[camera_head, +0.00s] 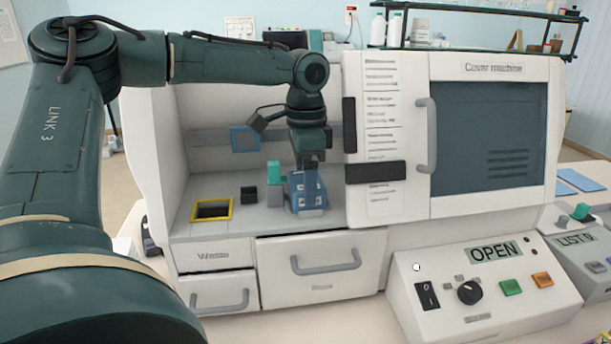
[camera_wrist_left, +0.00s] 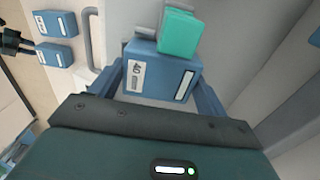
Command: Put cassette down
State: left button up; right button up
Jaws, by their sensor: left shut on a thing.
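The blue cassette (camera_head: 296,186) with white labels is inside the open left bay of the machine. My left gripper (camera_head: 308,190) reaches down over it with its fingers on either side and is shut on it. In the left wrist view the blue cassette (camera_wrist_left: 150,80) shows between the two blue fingers of my left gripper (camera_wrist_left: 160,88). A teal block (camera_head: 275,173) is right beside the cassette in the head view, and the teal block (camera_wrist_left: 178,34) is just beyond it in the wrist view. I cannot tell whether the cassette touches the bay floor.
A yellow-rimmed waste opening (camera_head: 212,211) and a small black block (camera_head: 249,194) are on the bay floor to the left. The cover machine door (camera_head: 488,135) stands to the right. A control box (camera_head: 486,282) reads OPEN. Two blue cassettes (camera_wrist_left: 55,25) lie at the wrist view's upper left.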

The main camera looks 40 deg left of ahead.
pick_arm(q)
jog(key=o, duration=1.1)
jog(key=shift+r, duration=0.1)
notch_tip(320, 180, up, 12)
jog(key=shift+d, duration=0.1)
dwell(0.5)
